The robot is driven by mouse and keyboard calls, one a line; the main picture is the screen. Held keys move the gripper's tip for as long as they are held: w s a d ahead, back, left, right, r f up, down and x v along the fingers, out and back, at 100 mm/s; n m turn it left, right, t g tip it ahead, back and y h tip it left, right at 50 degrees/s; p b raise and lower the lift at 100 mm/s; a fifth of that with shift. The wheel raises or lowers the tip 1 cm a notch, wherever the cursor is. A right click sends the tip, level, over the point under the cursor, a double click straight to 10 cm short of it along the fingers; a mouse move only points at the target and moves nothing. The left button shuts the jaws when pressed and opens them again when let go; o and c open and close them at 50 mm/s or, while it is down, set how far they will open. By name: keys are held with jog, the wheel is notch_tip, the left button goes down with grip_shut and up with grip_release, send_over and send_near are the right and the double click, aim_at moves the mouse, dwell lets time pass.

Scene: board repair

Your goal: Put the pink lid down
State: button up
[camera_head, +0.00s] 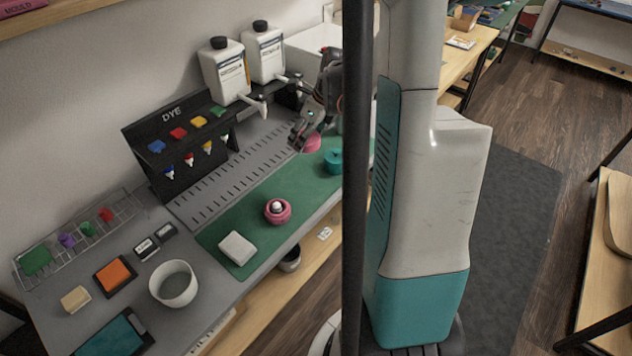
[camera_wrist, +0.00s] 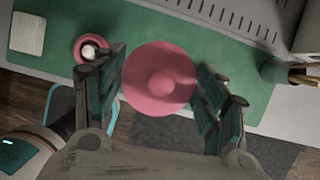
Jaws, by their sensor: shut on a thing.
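The pink lid (camera_wrist: 150,98) is round with a raised knob, and it shows between the fingers of my gripper (camera_wrist: 162,92) in the wrist view. My gripper is shut on it. In the head view my gripper (camera_head: 303,136) holds the pink lid (camera_head: 312,143) over the far part of the green mat (camera_head: 228,208). The gap between lid and mat is hard to judge. A pink round container (camera_head: 277,211) with a white thing in its middle stands on the mat, nearer the front; it also shows in the wrist view (camera_wrist: 82,50), left of the lid.
A white block (camera_head: 237,248) lies on the mat's near end. The black dye rack (camera_head: 172,141) and white bottles (camera_head: 224,70) stand along the back. Bare mat lies between the pink container and the teal pot.

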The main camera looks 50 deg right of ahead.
notch_tip(320, 180, down, 18)
jog(key=b, duration=0.6)
jog(key=shift+f+b, duration=0.25)
jog(key=shift+b, duration=0.1)
jog(key=shift+f, duration=0.2)
jog(key=o, duration=0.9)
jog(key=shift+r, duration=0.1)
jog(key=p+v, duration=0.4)
jog(key=v, duration=0.8)
jog(key=shift+p, duration=0.3)
jog(key=shift+r, duration=0.15)
